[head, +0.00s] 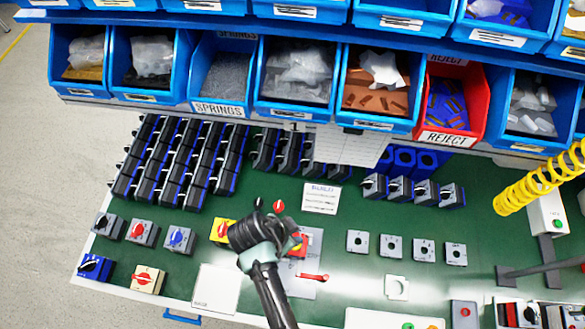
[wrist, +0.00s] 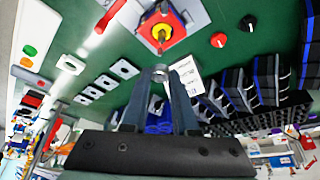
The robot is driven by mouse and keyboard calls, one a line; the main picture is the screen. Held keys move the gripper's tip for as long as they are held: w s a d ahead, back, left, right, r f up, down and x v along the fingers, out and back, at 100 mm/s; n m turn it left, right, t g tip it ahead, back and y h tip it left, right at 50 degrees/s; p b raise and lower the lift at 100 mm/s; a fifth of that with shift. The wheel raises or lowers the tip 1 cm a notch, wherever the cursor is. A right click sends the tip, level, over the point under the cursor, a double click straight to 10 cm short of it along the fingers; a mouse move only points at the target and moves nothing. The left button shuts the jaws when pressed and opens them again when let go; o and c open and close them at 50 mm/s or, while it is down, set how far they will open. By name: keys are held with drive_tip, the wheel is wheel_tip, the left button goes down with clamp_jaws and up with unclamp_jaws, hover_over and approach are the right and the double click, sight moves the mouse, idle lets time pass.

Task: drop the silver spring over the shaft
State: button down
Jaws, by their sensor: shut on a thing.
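My gripper (wrist: 160,76) is shut on a small silver ring-like piece, the silver spring (wrist: 160,71), at its fingertips. The red and yellow rotary switch (wrist: 176,21) sits on a light grey plate ahead of the fingertips. A dark upright shaft (wrist: 162,33) stands at its middle. The spring is apart from the shaft in the wrist view. In the head view my arm covers much of the switch, and only a red part (head: 299,246) shows at its right. The spring is hidden in the head view.
Black and red round knobs (head: 278,206) lie behind the switch. A red handle (head: 312,277) lies in front on the plate. Grey square plates (head: 391,245) stand right. Blue spring bin (head: 222,80) and other bins line the back. A yellow coiled hose (head: 540,181) hangs right.

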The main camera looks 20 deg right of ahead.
drive_tip(key=shift+f+b, duration=1.85)
drive_tip(key=shift+f, duration=0.55)
drive_tip(key=shift+f, duration=0.15)
drive_tip(key=shift+f+b, duration=1)
drive_tip(key=c, duration=0.6)
unclamp_jaws()
drive_tip(key=shift+a+r, duration=0.1)
drive_tip(key=shift+r, duration=0.05)
